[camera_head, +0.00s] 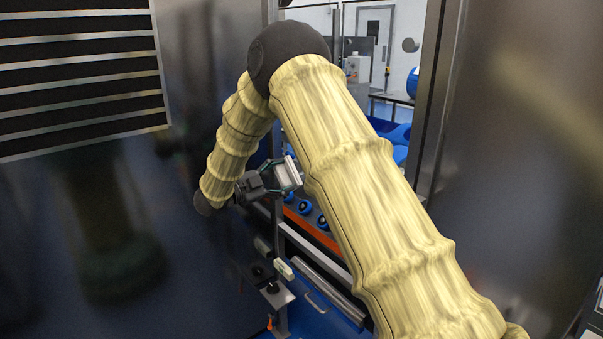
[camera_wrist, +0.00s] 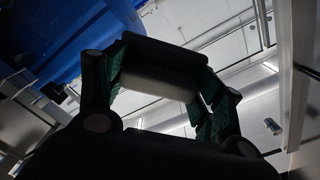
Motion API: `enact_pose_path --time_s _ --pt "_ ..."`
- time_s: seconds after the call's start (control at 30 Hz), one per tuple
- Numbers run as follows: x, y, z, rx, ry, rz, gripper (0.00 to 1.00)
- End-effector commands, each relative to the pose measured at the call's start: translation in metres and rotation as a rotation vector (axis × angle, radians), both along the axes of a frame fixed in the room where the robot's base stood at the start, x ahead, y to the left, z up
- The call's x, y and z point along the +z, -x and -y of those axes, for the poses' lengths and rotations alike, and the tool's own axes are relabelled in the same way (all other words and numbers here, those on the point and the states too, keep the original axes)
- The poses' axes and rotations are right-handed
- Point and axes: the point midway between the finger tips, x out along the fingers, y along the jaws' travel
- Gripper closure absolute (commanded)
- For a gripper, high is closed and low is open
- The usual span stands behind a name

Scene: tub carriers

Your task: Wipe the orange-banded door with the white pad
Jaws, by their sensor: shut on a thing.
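My gripper (camera_head: 274,180) is shut on the white pad (camera_head: 288,172), a pale block held between its fingers in the middle of the head view. In the wrist view the pad (camera_wrist: 160,76) spans the space between the dark fingers, and no door surface touches it there. An orange band (camera_head: 314,232) runs across a surface low behind my arm, below and right of the gripper. My arm covers much of that surface, so I cannot tell the door's full outline. The pad appears apart from the band.
Dark metal panels stand left (camera_head: 130,220) and right (camera_head: 520,150) of the opening. A small bracket with black knobs (camera_head: 271,290) juts out below the gripper. Blue round items (camera_head: 304,207) sit just above the band. A blue object (camera_wrist: 60,35) shows in the wrist view.

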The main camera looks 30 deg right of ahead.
Motion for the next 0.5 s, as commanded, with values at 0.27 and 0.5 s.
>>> enact_pose_path --time_s 0.27,0.5 --pt "0.0 -0.001 0.008 -0.001 0.0 0.001 0.52" --pt "0.0 -0.002 0.025 0.0 0.0 0.001 0.52"
